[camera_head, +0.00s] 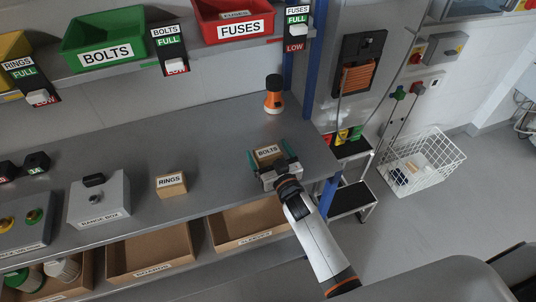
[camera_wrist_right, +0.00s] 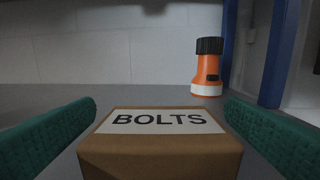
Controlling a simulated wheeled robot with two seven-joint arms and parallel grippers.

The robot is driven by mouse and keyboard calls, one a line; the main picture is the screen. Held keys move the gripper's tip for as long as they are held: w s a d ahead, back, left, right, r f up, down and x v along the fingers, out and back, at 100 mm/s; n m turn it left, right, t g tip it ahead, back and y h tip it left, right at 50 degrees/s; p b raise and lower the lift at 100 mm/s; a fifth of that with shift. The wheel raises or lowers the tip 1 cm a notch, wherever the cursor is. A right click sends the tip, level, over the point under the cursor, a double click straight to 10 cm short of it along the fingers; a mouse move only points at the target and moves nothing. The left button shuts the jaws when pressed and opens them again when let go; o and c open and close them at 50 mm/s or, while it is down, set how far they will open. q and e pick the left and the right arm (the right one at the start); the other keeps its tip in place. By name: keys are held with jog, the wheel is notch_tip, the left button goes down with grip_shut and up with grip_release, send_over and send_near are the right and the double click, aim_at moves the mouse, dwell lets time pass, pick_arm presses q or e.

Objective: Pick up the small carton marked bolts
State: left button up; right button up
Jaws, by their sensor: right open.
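The small brown carton marked BOLTS (camera_head: 268,154) sits on the grey bench near its right end. It also fills the lower middle of the right wrist view (camera_wrist_right: 160,150), its white label facing up. My right gripper (camera_head: 272,160) is open, with one green finger on each side of the carton. In the right wrist view gaps show between the carton and both fingers (camera_wrist_right: 160,128), at least at their far parts. The carton rests on the bench and is partly hidden by the gripper in the head view. My left gripper is not in view.
An orange lamp-like item with a black top (camera_head: 273,95) stands behind the carton. A RINGS carton (camera_head: 171,184) and a grey range box (camera_head: 99,200) stand to the left. A blue post (camera_head: 327,200) borders the bench's right end. Bins (camera_head: 104,40) line the shelf above.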

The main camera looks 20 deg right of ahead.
aim_at(268, 151)
jog(key=shift+w, duration=0.4)
jog(key=shift+c, duration=0.2)
jog(key=c, duration=1.1)
jog(key=shift+o, duration=0.2)
notch_tip(268, 151, up, 10)
jog(key=shift+s+p, duration=0.1)
jog(key=shift+p, duration=0.35)
jog(key=s+d+r, duration=0.1)
jog(key=s, duration=0.9)
jog(key=s+r+m+h, duration=0.1)
jog(key=s+r, duration=0.1)
jog(key=s, duration=0.8)
jog(key=shift+s+d+h, duration=0.3)
jog(key=shift+s+d, duration=0.1)
